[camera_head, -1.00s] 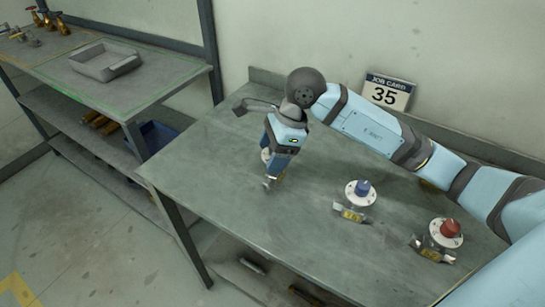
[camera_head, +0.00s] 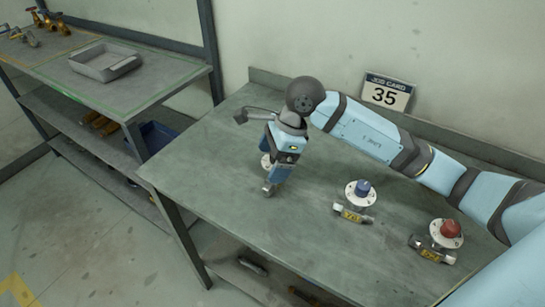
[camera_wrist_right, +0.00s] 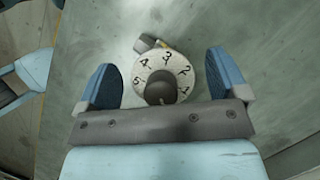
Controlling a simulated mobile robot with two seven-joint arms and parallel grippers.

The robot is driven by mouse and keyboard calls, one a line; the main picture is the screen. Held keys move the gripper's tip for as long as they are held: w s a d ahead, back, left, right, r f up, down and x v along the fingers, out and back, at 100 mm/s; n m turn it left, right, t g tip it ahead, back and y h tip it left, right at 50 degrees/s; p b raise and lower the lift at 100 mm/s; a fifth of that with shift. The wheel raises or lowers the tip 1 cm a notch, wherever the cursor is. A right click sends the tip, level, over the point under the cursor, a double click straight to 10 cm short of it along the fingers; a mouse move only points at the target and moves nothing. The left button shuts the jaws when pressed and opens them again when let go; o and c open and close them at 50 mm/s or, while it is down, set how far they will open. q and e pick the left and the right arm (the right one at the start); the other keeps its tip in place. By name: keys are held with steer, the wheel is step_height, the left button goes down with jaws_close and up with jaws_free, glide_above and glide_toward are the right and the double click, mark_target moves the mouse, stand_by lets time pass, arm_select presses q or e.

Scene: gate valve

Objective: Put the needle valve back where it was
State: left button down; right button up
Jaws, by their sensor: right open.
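My right gripper (camera_head: 272,172) is over the left part of the workbench, pointing down, with a valve at its tips. In the right wrist view the open fingers (camera_wrist_right: 163,88) stand on either side of this valve, with gaps on both sides. The valve has a white numbered dial (camera_wrist_right: 161,68) and a dark knob (camera_wrist_right: 160,86); its lower part is mostly hidden. In the head view the gripper hides much of it. A blue-knobbed valve (camera_head: 362,189) and a red-knobbed valve (camera_head: 450,229) stand to the right, each with a yellow tag. My left gripper is not in view.
The workbench (camera_head: 225,150) is clear around the valves. A job card reading 35 (camera_head: 386,93) stands at the back. A side shelf at left holds a grey tray (camera_head: 105,63) and brass fittings (camera_head: 52,22). A blue bin (camera_head: 160,140) sits below.

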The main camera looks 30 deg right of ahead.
steer(key=v, duration=1.2)
